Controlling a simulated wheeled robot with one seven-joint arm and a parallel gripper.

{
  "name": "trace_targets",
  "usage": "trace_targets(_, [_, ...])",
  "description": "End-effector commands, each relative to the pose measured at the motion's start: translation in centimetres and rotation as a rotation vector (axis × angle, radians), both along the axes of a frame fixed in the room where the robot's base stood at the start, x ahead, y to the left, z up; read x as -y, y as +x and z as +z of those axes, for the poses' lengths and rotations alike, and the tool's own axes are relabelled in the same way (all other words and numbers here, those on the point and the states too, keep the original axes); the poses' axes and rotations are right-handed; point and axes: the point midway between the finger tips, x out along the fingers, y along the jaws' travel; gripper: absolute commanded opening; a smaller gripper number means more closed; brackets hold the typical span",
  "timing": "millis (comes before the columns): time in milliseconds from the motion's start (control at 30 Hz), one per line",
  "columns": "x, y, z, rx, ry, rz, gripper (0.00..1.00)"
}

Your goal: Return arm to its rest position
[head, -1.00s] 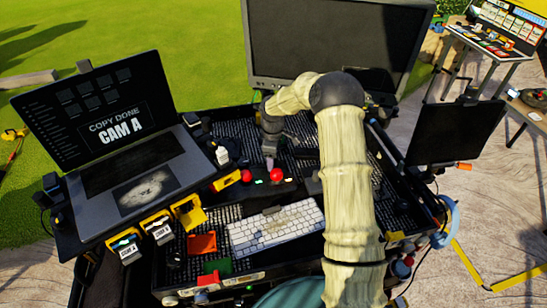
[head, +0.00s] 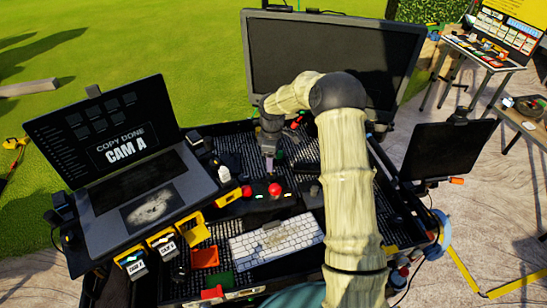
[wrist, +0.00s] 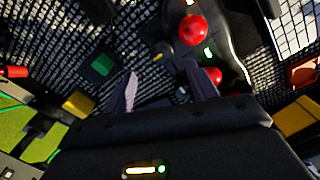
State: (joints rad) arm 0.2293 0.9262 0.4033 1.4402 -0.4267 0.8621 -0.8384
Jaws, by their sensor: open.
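My arm, in a pale fabric sleeve, reaches over the cart in the head view and bends left at a dark joint. My gripper (head: 269,168) points down above the cart, just behind two red ball knobs (head: 275,189). The wrist view shows its two fingers (wrist: 163,92) apart with nothing held between them. In that view the red knobs (wrist: 193,30) lie beyond the fingers on a dark control unit, one partly hidden by a finger.
A large monitor (head: 335,50) stands behind the arm and a smaller dark screen (head: 448,150) to the right. A laptop (head: 120,150) sits left, with yellow card holders (head: 190,222) in front. A white keyboard (head: 275,245) lies close beside my arm.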

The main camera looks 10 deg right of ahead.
Motion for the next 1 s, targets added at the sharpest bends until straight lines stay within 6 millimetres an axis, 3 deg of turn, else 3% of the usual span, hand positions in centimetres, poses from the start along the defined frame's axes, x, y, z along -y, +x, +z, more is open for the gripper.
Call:
trace_targets(300, [0.2, -0.1, 0.1, 0.001, 0.0, -0.007, 0.57])
trace_targets(467, [-0.1, -1.5, 0.9, 0.012, -0.008, -0.057, 0.57])
trace_targets(667, [-0.9, -6.1, 3.0, 0.048, -0.016, -0.224, 0.57])
trace_targets(1000, [-0.7, -16.1, 5.6, 0.125, 0.01, -0.617, 0.57])
